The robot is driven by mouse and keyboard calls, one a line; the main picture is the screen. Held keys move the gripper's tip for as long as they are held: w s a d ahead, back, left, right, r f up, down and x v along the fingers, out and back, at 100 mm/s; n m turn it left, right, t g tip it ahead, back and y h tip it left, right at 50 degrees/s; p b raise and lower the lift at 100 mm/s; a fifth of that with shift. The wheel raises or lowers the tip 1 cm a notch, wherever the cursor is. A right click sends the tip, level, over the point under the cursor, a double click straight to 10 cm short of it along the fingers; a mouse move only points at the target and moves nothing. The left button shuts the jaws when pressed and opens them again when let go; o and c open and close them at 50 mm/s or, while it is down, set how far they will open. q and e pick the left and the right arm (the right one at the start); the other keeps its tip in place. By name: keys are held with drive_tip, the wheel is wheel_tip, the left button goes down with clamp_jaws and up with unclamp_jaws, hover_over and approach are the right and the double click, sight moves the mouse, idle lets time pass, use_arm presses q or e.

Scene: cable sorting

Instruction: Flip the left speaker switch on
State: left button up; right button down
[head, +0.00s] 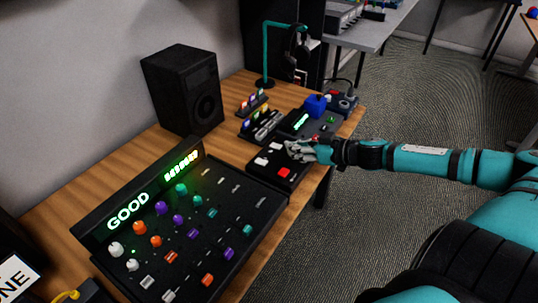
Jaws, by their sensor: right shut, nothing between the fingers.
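A black speaker (183,90) stands upright against the wall at the back left of the wooden desk. I cannot make out a speaker switch on it. A low black box (283,180) with white and red buttons or switches lies near the desk's right edge; I cannot tell whether these belong to the speakers. My right gripper (298,150) reaches in from the right and is shut and empty, over the back right of this box. Whether its fingertips touch the box is unclear. My left gripper is not in view.
A large black console (190,225) with coloured knobs, sliders and a lit "GOOD" display fills the front of the desk (135,165). Behind my right gripper are a small device with a blue block (316,104) and a teal stand (267,60) with headphones. Carpet lies right of the desk.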

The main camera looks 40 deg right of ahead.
drive_tip(key=x, duration=0.4)
drive_tip(key=shift+w+r, duration=0.15)
drive_tip(key=shift+w, duration=0.05)
drive_tip(key=p, duration=0.2)
hover_over(267, 161)
wheel_tip(267, 161, down, 2)
drive_tip(key=shift+s+f, duration=0.1)
drive_tip(key=f, duration=0.1)
drive_tip(key=f+b, duration=0.1)
drive_tip(key=shift+s+f, duration=0.2)
drive_tip(key=shift+f, duration=0.1)
use_arm(q)
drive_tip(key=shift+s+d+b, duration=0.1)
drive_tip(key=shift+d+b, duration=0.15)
drive_tip(key=shift+b, duration=0.15)
use_arm(e)
drive_tip(key=shift+s+d+f, duration=0.1)
drive_tip(key=shift+s+f, duration=0.05)
drive_tip(key=shift+f, duration=0.65)
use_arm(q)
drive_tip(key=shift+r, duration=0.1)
